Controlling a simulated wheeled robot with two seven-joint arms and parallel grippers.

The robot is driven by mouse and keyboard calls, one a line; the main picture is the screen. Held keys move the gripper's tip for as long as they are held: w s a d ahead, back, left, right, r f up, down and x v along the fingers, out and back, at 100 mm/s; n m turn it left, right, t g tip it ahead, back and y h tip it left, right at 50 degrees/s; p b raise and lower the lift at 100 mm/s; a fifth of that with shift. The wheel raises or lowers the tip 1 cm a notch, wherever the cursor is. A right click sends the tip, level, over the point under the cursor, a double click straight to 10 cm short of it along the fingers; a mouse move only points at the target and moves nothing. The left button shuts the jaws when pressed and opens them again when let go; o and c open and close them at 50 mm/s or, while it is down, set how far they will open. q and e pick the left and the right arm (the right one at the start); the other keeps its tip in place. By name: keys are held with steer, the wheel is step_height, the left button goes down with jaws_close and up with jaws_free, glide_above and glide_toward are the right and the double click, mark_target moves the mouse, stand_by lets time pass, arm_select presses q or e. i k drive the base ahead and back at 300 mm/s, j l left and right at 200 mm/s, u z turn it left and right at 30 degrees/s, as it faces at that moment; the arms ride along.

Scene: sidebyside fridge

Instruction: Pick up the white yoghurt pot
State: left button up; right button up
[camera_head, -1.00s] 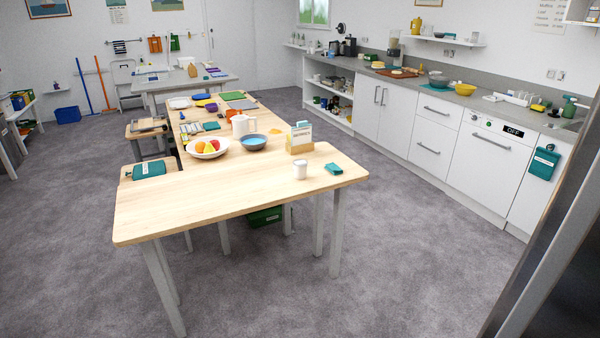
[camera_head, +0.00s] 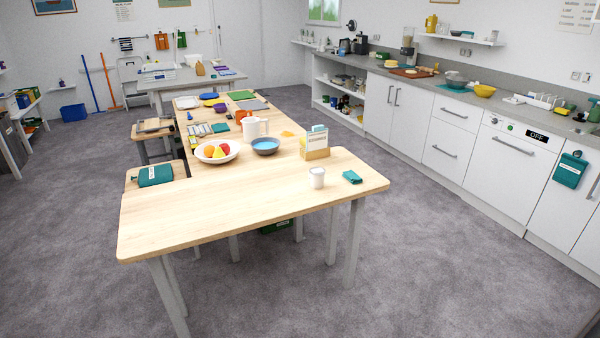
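A small white pot (camera_head: 317,178), which looks like the yoghurt pot, stands upright on the near part of the wooden table (camera_head: 220,207), toward its right side. Nothing covers the pot from this view. Neither of my grippers shows in the head view.
A fruit bowl (camera_head: 217,151), a blue bowl (camera_head: 265,145) and a white jug (camera_head: 254,127) stand farther back on the table. The table's near end is bare. Open grey floor (camera_head: 430,260) lies between the table and the white kitchen units (camera_head: 450,150).

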mark_target(316, 174)
steer(key=i+u, duration=0.3)
steer(key=i, duration=0.2)
steer(key=i+l+u, duration=0.2)
steer(key=i+u, duration=0.15)
steer(key=i+l+u, duration=0.3)
steer(key=i, duration=0.25)
steer(key=i+l+u, duration=0.1)
steer(key=l+u, duration=0.3)
steer(key=l, duration=0.5)
steer(key=l+u, duration=0.45)
steer(key=l, duration=0.5)
steer(key=k+l, duration=0.15)
steer(key=l, duration=0.15)
